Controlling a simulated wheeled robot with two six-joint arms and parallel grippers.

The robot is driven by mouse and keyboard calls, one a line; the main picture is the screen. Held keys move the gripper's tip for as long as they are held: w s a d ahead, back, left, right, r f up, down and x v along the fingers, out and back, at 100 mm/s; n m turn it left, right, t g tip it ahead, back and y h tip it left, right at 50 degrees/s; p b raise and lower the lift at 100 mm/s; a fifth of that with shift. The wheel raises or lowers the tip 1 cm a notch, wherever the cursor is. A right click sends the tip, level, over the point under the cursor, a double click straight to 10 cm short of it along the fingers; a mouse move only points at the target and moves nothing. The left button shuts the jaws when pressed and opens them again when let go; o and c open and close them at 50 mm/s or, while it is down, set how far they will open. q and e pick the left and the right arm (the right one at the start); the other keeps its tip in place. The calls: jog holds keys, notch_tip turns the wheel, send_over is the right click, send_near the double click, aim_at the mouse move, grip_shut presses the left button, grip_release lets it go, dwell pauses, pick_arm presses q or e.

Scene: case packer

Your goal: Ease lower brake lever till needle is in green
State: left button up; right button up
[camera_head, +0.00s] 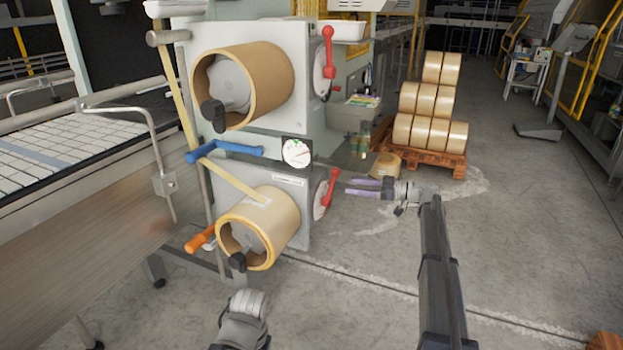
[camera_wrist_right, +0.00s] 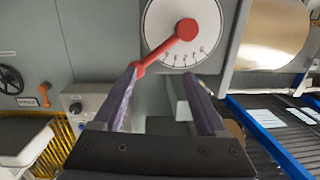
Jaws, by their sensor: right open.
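The lower brake lever (camera_head: 330,188) is red and sits on a pale round dial on the right side of the lower unwind unit. In the right wrist view, the red lever (camera_wrist_right: 163,48) runs from the dial's hub down-left to its end at the left finger's tip. My right gripper (camera_head: 349,187) is open, its fingers pointing at the lever; whether they touch it is unclear. Its fingers also show in the wrist view (camera_wrist_right: 163,78). The round gauge (camera_head: 297,152) stands between the two rolls; its needle and green zone are too small to read.
The upper brake lever (camera_head: 327,60), also red, is above. The lower tape roll (camera_head: 285,215) and upper roll (camera_head: 270,80) are left of the levers. A loose roll (camera_head: 385,165) and a loaded pallet (camera_head: 440,163) stand behind.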

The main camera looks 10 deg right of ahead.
aim_at(339, 174)
jog(key=shift+t+y, duration=0.3)
jog(key=shift+t, duration=0.2)
jog(key=w+a, duration=0.1)
jog(key=w, duration=0.1)
jog(key=w+a, duration=0.1)
jog(key=w, duration=0.1)
jog(key=w+a+r, duration=0.1)
jog(key=w+a, duration=0.1)
jog(key=shift+w+a+r, duration=0.1)
jog(key=shift+w, duration=0.25)
grip_shut()
dwell(1.1)
